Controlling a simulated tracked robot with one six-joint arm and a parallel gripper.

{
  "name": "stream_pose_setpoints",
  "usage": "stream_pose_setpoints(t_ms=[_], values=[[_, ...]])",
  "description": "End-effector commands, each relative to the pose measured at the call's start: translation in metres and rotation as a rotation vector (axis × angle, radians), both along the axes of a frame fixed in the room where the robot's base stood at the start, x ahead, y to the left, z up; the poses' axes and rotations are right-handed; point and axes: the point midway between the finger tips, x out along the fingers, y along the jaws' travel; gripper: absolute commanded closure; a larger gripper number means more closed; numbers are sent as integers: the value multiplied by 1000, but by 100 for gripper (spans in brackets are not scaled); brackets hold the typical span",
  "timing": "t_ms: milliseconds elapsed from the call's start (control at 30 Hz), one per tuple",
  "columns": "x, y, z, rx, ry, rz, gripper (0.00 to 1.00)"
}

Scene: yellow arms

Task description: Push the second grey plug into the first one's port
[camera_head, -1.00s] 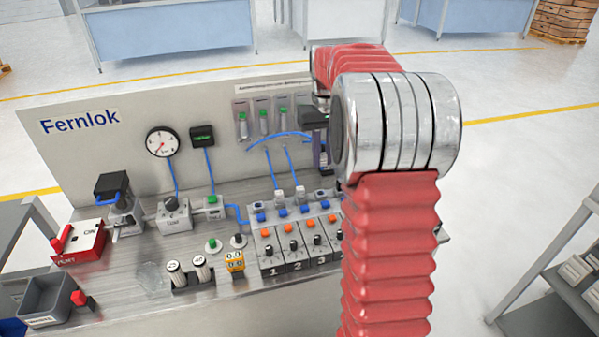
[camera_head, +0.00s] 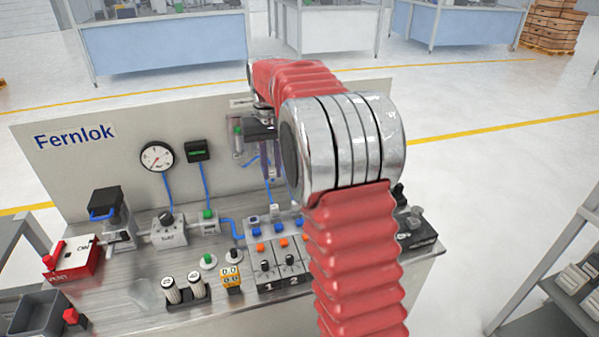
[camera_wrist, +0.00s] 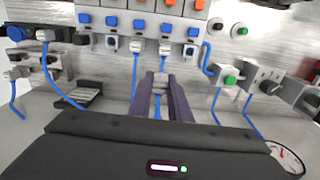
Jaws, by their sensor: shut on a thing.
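My gripper (camera_wrist: 160,77) points at the valve block in the wrist view, its two dark purple fingers shut on a small grey plug (camera_wrist: 159,84). A blue piece shows between the fingers, behind the plug. The plug is apart from the block's ports. Grey plugs (camera_wrist: 135,46) and (camera_wrist: 165,48) sit on the block's row of fittings, with blue hoses running from them. The gripper is partly behind my arm there, and the held plug cannot be made out.
A gauge (camera_head: 157,157) and green display (camera_head: 196,148) are on the back panel (camera_head: 105,160). Blue hoses hang near the fingers.

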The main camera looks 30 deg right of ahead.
Motion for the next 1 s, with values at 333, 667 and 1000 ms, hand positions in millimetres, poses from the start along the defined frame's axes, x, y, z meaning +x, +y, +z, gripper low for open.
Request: stream_pose_setpoints(t_ms=[333,667,1000], values=[[39,130,9,0,0,-16,100],[43,158,11,0,0,-28,100],[43,157,11,0,0,-28,100]])
